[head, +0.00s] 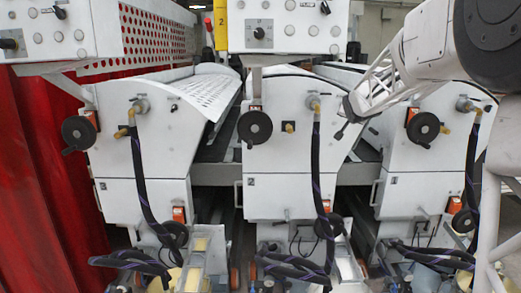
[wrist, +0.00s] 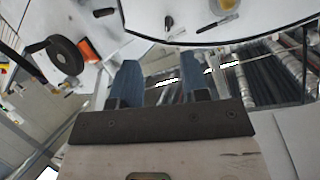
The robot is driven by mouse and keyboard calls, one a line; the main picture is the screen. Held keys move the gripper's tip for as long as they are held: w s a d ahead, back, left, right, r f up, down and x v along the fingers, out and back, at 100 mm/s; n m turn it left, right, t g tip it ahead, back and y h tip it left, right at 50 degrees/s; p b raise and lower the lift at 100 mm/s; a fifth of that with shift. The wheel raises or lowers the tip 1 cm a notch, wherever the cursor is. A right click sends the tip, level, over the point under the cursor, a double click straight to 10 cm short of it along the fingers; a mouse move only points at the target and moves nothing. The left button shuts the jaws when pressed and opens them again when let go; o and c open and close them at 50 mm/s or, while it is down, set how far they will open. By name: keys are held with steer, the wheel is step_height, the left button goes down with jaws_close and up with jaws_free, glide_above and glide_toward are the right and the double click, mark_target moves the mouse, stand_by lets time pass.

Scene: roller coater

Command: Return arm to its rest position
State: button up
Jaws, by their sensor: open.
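My gripper (head: 356,128) is in the right half of the head view, in front of the gap between the middle and right machine units. In the wrist view my gripper (wrist: 160,66) shows two blue fingers spread apart with nothing between them. It is open and empty. My arm comes in from the upper right of the head view. Whether the fingers touch the machine cannot be told, but no contact shows.
The middle unit (head: 280,165) and right unit (head: 415,160) have black handwheels (head: 254,127) (head: 423,127) and dark hoses (head: 318,165). A handwheel (wrist: 65,54) and rollers (wrist: 285,65) show in the wrist view. A red curtain (head: 45,170) hangs left.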

steer(key=s+a+f+n+g, duration=0.2)
steer(key=s+f, duration=0.4)
steer(key=s, duration=1.4)
steer(key=s+a+f+n+g+y, duration=0.1)
steer(key=s+a+f+g, duration=0.4)
steer(key=s, duration=1.6)
steer(key=s+a+f+n+g+y, duration=0.1)
steer(key=s+a+f, duration=0.5)
steer(key=s, duration=1.4)
steer(key=f+n+g, duration=0.1)
steer(key=g, duration=0.1)
steer(key=shift+s+a+f+n+g, duration=0.25)
steer(key=shift+s+a+n+g, duration=0.05)
steer(key=shift+s+a+g, duration=0.1)
steer(key=shift+w, duration=0.1)
